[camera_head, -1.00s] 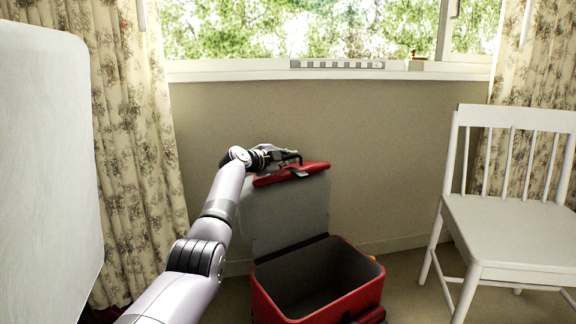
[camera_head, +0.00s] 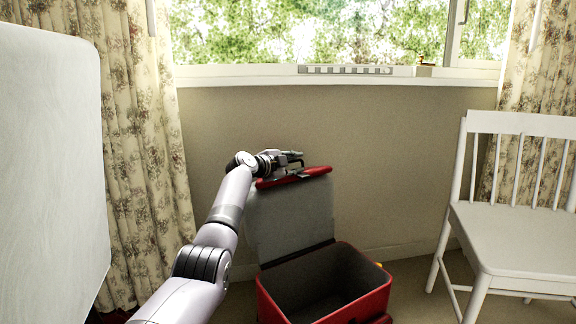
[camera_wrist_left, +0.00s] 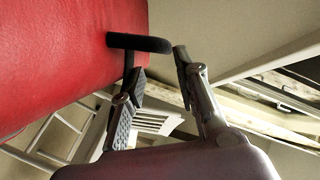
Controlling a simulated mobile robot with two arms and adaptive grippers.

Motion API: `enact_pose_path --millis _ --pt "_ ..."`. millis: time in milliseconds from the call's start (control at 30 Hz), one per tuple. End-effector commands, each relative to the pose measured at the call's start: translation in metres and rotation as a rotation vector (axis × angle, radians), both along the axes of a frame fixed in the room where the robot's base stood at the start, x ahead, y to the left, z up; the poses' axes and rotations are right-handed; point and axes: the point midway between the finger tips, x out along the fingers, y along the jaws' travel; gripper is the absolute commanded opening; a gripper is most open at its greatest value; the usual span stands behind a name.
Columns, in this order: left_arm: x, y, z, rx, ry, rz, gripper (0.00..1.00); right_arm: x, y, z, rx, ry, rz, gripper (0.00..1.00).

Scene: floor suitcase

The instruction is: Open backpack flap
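The red backpack, which looks like a hard case, stands on the floor in the head view, with its open dark body (camera_head: 330,285) facing up. Its flap (camera_head: 290,215) is hinged at the back and stands raised, grey lining toward me and a red edge on top. My left gripper (camera_head: 297,161) is at the flap's top edge. In the left wrist view, the flap's red outside (camera_wrist_left: 65,50) carries a black handle (camera_wrist_left: 140,43). The left gripper's fingers (camera_wrist_left: 160,66) are apart, close to the handle; contact is unclear. My right gripper is out of view.
A white chair (camera_head: 520,235) stands to the right. A pale panel (camera_head: 50,170) fills the left side. Behind the case are a wall, window sill (camera_head: 240,80) and curtains. Some floor is clear between case and chair.

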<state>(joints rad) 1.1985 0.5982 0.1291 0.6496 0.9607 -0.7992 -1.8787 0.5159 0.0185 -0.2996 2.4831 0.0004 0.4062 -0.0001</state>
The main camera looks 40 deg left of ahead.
Motion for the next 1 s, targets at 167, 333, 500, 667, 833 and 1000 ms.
enact_pose_path --millis 167,333,500,667,833,1000 --pt "-0.011 0.002 0.000 0.003 0.002 0.001 0.28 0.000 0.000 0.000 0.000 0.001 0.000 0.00" --pt "-0.030 0.003 0.004 0.006 0.002 0.002 0.28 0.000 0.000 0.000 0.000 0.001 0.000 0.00" --pt "-0.055 0.003 0.009 0.006 0.002 0.002 0.28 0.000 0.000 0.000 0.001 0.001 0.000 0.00" --pt "-0.081 0.004 0.015 0.006 0.002 0.003 0.28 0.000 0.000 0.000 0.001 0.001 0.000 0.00" --pt "-0.104 0.004 0.019 0.004 0.003 0.002 0.28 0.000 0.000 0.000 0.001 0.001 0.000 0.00" --pt "-0.115 0.003 0.023 0.003 0.001 0.002 0.28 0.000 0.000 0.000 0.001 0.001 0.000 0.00"
